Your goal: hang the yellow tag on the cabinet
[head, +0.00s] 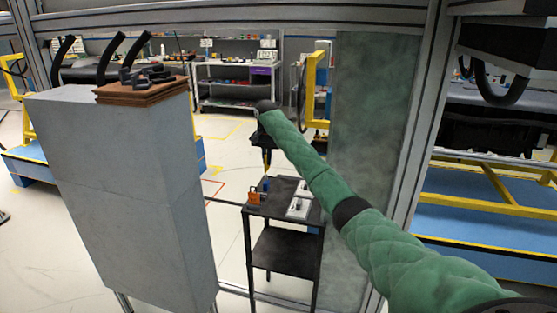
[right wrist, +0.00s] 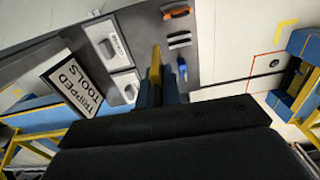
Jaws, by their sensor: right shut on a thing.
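The yellow tag (right wrist: 155,66) shows edge-on as a narrow yellow strip between the blue fingers of my right gripper (right wrist: 152,90) in the right wrist view. The gripper is shut on it. In the head view my right gripper (head: 265,160) is small and partly hidden by my green-sleeved arm, above a black table. A tall grey box (head: 135,190), which looks like the cabinet, stands at the left, apart from the gripper. I cannot make out a hanging place on it. My left gripper is not in view.
The black table (head: 273,211) holds an orange item (head: 254,198) and white panels (head: 300,207). A brown stack (head: 142,92) sits on the grey box. A metal post (head: 412,130) stands right of my arm.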

